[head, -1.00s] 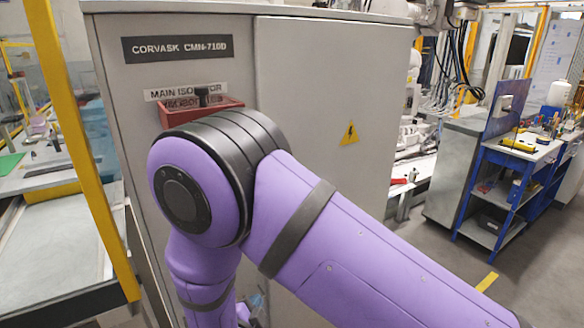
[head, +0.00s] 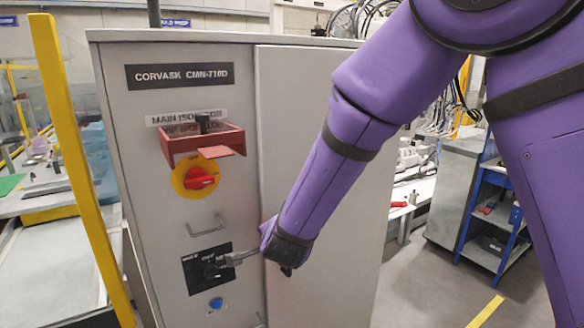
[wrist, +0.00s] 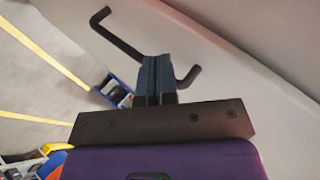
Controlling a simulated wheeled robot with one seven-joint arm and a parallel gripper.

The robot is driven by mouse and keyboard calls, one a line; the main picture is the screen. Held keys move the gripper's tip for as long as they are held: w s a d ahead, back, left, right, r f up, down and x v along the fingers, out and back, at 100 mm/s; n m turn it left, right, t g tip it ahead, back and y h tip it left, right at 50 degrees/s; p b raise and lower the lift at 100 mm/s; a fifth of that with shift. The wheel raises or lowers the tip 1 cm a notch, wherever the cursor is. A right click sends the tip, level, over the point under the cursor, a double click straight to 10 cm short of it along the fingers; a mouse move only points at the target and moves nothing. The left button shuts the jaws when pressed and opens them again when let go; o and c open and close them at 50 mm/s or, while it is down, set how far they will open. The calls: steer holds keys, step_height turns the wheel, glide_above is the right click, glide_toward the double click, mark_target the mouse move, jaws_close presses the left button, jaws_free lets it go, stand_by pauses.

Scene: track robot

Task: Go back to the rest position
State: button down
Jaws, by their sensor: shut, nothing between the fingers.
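My gripper (head: 232,259) is at the lower front of the grey cabinet (head: 320,190) in the head view, its tip over the right part of a black panel (head: 190,275). I cannot tell whether it touches the panel. In the wrist view, my gripper (wrist: 158,70) has its two fingers together with nothing between them. A dark U-shaped bar (wrist: 122,45) shows behind the fingertips there, against a pale surface. My purple arm reaches down from the upper right.
Above the panel are a bar handle (head: 206,226), a red rotary switch (head: 199,178) on yellow, and a red bracket (head: 200,143) that sticks out. A blue button (head: 216,303) is below. A yellow post (head: 80,170) stands left.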

steer(key=s+d+r+n+g+y, duration=0.1)
steer(key=s+d+r+n, duration=0.25)
steer(key=d+r, duration=0.45)
steer(key=s+d+r+n+g+y, duration=0.1)
steer(key=s+d+r+n+g, duration=0.2)
steer(key=d+r, duration=0.6)
steer(key=s+d+r+n+h, duration=0.1)
steer(key=s+d+n+h, duration=0.1)
steer(key=s+d, duration=0.6)
steer(key=s+d+r+n+g+h, duration=0.1)
steer(key=s+d+r+n+h, duration=0.1)
steer(key=s+d, duration=0.7)
steer(key=s, duration=0.4)
steer(key=shift+s+r+g, duration=0.2)
steer(key=shift+s+g, duration=0.1)
steer(key=shift+s, duration=0.05)
